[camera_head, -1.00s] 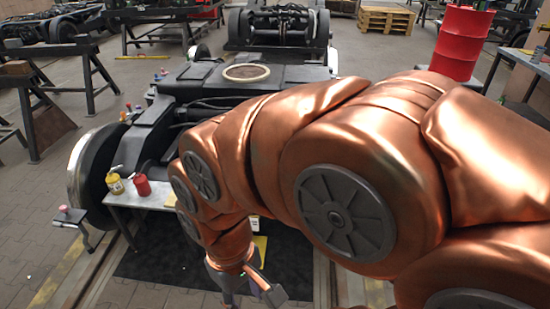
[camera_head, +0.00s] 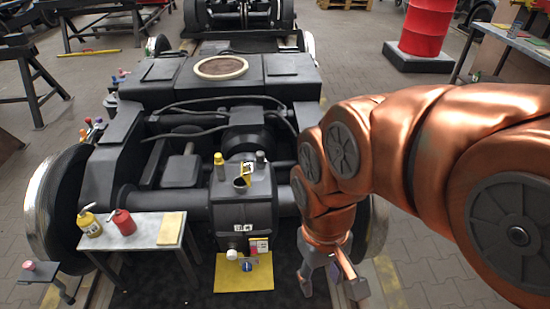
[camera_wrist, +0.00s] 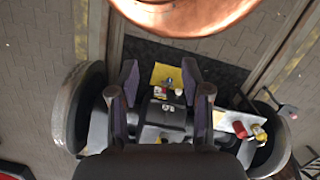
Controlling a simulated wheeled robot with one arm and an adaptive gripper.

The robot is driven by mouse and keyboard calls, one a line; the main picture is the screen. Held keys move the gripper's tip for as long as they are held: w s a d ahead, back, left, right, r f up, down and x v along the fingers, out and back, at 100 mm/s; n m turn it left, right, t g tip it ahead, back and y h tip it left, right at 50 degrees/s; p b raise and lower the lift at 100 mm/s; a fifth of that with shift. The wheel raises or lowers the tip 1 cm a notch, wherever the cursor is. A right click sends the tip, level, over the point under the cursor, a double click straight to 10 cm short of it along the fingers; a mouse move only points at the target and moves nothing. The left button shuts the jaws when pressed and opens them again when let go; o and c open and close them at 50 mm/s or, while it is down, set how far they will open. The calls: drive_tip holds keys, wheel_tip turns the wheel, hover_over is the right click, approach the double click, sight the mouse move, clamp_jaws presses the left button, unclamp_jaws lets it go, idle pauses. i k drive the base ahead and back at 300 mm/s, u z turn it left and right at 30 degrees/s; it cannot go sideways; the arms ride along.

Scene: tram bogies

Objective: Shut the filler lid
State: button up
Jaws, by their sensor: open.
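The dark gearbox (camera_head: 243,208) sits across the axle in the middle of the head view. On its top is a short filler neck (camera_head: 240,183) with a dark, open mouth. A lid with a yellow mark (camera_head: 248,170) seems to stand raised behind the mouth; its exact tilt is too small to tell. My gripper (camera_head: 333,284) is open and empty, pointing down to the right of the gearbox and apart from it. In the wrist view my two fingers (camera_wrist: 163,92) are spread, with the gearbox's white labels (camera_wrist: 167,107) between them. The lid cannot be made out there.
A yellow-topped post (camera_head: 218,163) and a grey knob stand beside the neck. A small table (camera_head: 145,232) at left holds a yellow can (camera_head: 89,222) and a red can (camera_head: 123,222). A yellow mat (camera_head: 245,277) lies below the gearbox. Wheels flank it.

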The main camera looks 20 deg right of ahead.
sight(246, 174)
drive_tip(key=z, duration=0.55)
drive_tip(key=k, duration=0.95)
drive_tip(key=u, duration=0.85)
drive_tip(key=i, duration=1.3)
drive_tip(key=z, duration=0.15)
